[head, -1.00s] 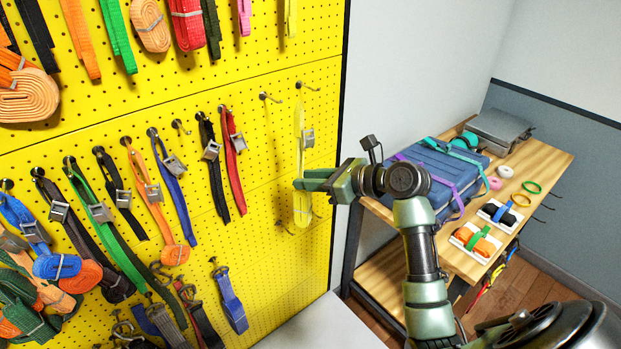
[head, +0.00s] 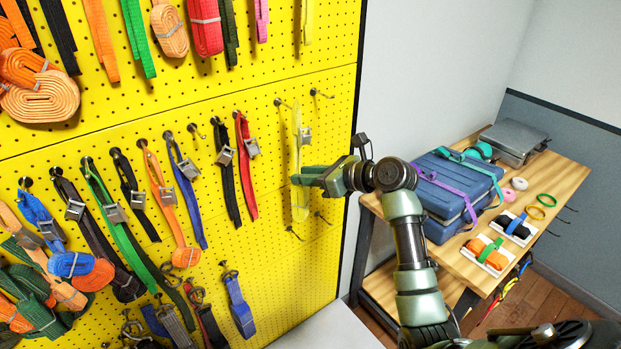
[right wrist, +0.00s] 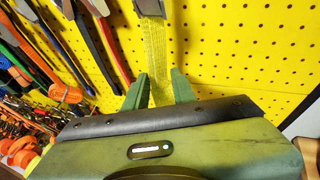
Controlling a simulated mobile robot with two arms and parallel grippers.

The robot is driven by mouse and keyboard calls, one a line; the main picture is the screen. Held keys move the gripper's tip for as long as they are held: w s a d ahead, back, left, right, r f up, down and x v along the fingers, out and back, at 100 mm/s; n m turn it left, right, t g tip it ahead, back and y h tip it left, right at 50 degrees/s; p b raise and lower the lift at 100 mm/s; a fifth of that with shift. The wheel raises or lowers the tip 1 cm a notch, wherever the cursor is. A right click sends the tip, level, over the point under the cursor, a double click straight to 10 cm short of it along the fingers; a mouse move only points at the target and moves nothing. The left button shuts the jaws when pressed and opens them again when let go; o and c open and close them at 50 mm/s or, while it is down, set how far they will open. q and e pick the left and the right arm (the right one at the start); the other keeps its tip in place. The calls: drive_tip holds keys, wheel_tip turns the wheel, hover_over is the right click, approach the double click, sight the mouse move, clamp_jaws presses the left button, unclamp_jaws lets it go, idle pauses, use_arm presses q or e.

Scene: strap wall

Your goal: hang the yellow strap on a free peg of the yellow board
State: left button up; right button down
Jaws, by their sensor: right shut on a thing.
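The yellow strap (head: 298,165) hangs upright in front of the yellow board (head: 265,200), with a metal buckle (head: 305,136) near its top. My right gripper (head: 299,180) is shut on its lower part. The strap's top end lies between a left bare peg (head: 281,103) and a right bare peg (head: 320,94); I see it on neither. Its distance from the board is hard to tell. In the right wrist view the strap (right wrist: 160,50) runs up from between the fingers (right wrist: 160,92) to the buckle (right wrist: 150,8). My left gripper is not in view.
A red strap (head: 246,165) and a black strap (head: 227,175) hang close on the left. Another bare peg (head: 195,131) is further left, and two low pegs are below the gripper. A wooden table (head: 540,190) with a blue case (head: 455,195) stands at right.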

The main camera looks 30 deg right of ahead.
drive_tip(key=shift+w+a+f, duration=0.15)
drive_tip(key=shift+w, duration=0.9)
drive_tip(key=shift+w+f, duration=0.55)
drive_tip(key=shift+f, duration=0.05)
drive_tip(key=c, duration=1.1)
unclamp_jaws()
drive_tip(key=shift+s, duration=0.1)
